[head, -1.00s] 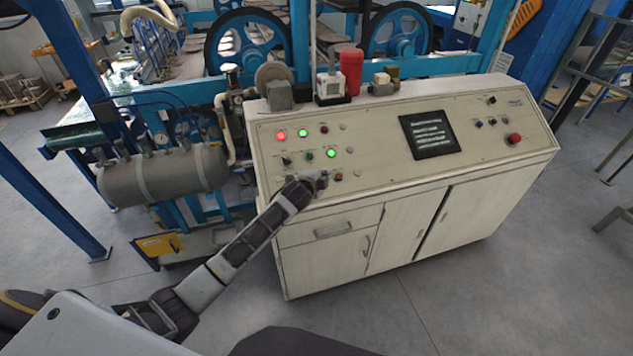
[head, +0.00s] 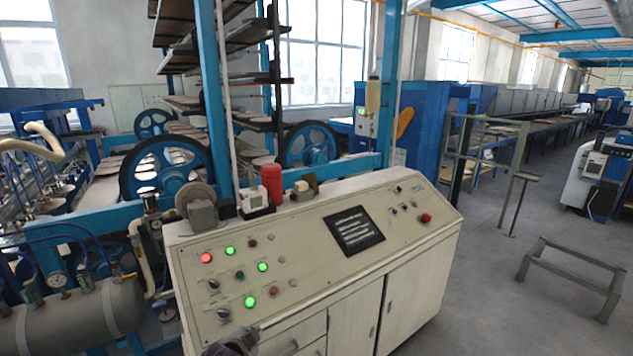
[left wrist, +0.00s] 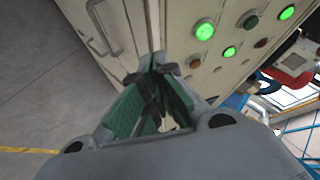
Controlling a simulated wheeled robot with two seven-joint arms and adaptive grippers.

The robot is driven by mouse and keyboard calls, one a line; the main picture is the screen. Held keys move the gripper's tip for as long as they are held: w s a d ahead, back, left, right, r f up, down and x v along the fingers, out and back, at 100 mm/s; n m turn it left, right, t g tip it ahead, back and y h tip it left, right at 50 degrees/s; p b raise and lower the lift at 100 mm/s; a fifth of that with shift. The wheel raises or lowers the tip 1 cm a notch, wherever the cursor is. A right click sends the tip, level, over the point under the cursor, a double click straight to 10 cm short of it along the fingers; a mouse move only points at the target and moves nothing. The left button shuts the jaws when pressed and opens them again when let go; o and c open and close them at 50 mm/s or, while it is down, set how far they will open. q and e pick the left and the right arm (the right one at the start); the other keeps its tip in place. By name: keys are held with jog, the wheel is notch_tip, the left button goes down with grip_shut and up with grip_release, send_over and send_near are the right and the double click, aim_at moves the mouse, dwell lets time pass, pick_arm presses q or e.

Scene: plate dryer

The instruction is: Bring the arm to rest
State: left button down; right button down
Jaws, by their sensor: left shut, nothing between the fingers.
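My left gripper (head: 236,344) shows only as a dark tip at the bottom edge of the head view, in front of the lower left corner of the control panel (head: 300,240). In the left wrist view my left gripper (left wrist: 155,65) is shut and empty, with green inner pads, close to the cream cabinet front. On the panel a red lamp (head: 206,258) and several green lamps are lit, one green lamp (head: 250,302) being in the lowest row. Black knobs (head: 213,286) sit at the left. My right gripper is not in view.
The cabinet (head: 355,310) stands below the panel. A grey tank (head: 75,320) and pipes lie to its left, and blue-framed machinery with wheels (head: 165,170) behind. A low metal stand (head: 570,270) is on the right. Floor between cabinet and stand is open.

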pick_arm(q)
jog(key=s+a+n+g, duration=0.3)
jog(key=s+n+g, duration=0.5)
jog(key=s, duration=2.1)
notch_tip(320, 180, down, 36)
jog(key=s+b, duration=0.2)
jog(key=s+a+f+b, duration=0.1)
jog(key=s+a+f, duration=0.1)
jog(key=s+f, duration=0.9)
jog(key=s+a+f+g+b, duration=0.1)
jog(key=s+a+f, duration=0.1)
jog(key=s+f, duration=0.8)
jog(key=shift+s+a+f+y, duration=0.25)
jog(key=shift+s+f+y, duration=0.15)
jog(key=shift+s, duration=0.5)
